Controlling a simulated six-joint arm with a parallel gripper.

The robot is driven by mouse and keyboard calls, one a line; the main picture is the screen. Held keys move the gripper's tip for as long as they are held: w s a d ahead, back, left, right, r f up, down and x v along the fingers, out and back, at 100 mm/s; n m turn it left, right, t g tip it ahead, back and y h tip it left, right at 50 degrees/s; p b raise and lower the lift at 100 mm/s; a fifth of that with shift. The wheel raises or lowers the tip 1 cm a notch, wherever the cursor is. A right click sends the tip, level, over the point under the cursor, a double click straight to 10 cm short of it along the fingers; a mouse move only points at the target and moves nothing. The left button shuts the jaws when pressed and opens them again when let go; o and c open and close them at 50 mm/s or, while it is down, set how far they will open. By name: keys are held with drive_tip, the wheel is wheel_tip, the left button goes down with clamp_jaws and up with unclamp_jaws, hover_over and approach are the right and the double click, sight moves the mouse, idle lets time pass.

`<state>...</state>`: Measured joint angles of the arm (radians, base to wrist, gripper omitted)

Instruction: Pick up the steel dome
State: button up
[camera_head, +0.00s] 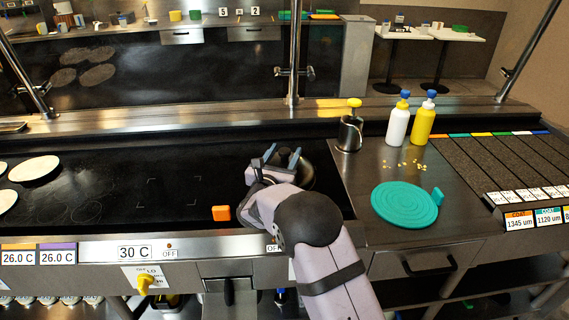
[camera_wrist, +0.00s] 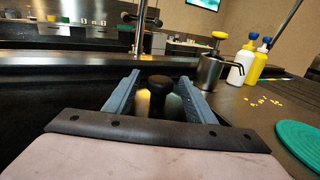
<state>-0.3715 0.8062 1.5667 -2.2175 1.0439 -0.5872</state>
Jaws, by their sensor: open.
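The steel dome (camera_head: 317,172) sits on the dark griddle near its right end, largely hidden behind my gripper (camera_head: 282,156) in the head view. In the wrist view its black knob (camera_wrist: 159,92) stands upright between the two blue-grey fingers of my gripper (camera_wrist: 159,78). The fingers are open, one on each side of the knob, with a gap on both sides. Most of the dome's body is hidden below the knob by my gripper in the wrist view.
A steel pot with a yellow knob (camera_head: 350,133), a white bottle (camera_head: 397,125) and a yellow bottle (camera_head: 423,122) stand to the right. A teal round lid (camera_head: 404,203) lies on the counter. An orange block (camera_head: 221,213) is at the griddle's front. Tortillas (camera_head: 34,168) lie far left.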

drive_tip(key=shift+w, duration=0.1)
clamp_jaws()
drive_tip(key=shift+r, duration=0.1)
wheel_tip(320, 180, up, 10)
drive_tip(key=shift+f+b, duration=0.1)
drive_tip(key=shift+b, duration=0.35)
